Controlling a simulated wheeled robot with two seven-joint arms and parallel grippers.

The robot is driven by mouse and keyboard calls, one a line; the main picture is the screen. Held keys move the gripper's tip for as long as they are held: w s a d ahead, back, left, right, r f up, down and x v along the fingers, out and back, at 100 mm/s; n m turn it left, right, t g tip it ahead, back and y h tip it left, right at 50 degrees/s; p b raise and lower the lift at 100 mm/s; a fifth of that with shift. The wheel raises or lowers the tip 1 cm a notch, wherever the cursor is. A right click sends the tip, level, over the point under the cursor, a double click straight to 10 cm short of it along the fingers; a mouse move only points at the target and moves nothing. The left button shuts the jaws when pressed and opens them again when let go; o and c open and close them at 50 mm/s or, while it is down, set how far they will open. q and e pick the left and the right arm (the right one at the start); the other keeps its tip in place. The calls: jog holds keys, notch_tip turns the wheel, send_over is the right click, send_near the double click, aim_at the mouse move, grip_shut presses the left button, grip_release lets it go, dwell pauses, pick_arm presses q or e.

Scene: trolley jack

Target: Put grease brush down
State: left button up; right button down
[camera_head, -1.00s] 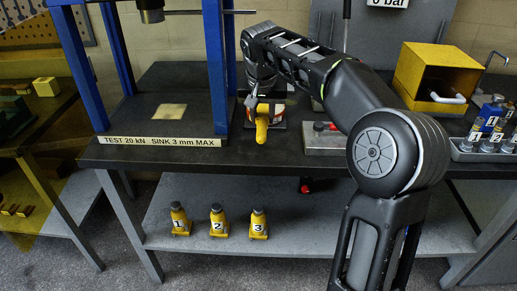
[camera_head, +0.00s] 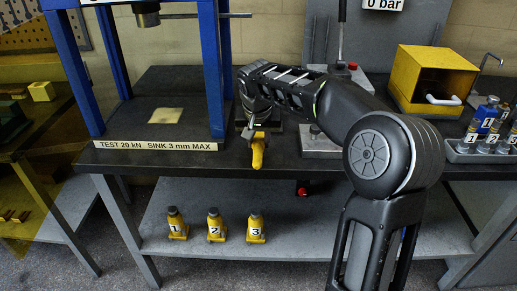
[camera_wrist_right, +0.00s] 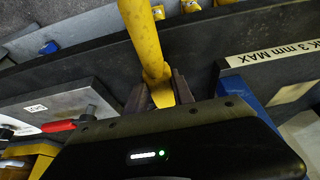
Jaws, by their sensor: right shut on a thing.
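The grease brush shows as a yellow handle (camera_head: 258,153) hanging at the bench's front edge, right of the press. My right gripper (camera_head: 250,130) is shut on it. In the right wrist view the yellow handle (camera_wrist_right: 146,40) runs up from between the two fingers (camera_wrist_right: 160,92). The brush's bristles are not clear in either view. A small dark stand or tray (camera_head: 275,127) is on the bench just behind my gripper, largely hidden by my arm. My left gripper is not in view.
The blue press frame (camera_head: 215,80) stands close on the left, with a label strip (camera_head: 155,144) at its base. A grey plate (camera_head: 318,145) lies to the right. A yellow box (camera_head: 430,75) sits at the right.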

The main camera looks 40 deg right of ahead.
aim_at(259, 149)
jog(key=shift+f, duration=1.5)
jog(key=shift+f, duration=0.2)
jog(key=c, duration=1.1)
grip_release()
jog(key=shift+r, duration=0.3)
jog(key=v, duration=1.1)
jog(key=shift+s+a+r, duration=0.1)
jog(key=shift+s+r, duration=0.05)
jog(key=shift+r, duration=0.25)
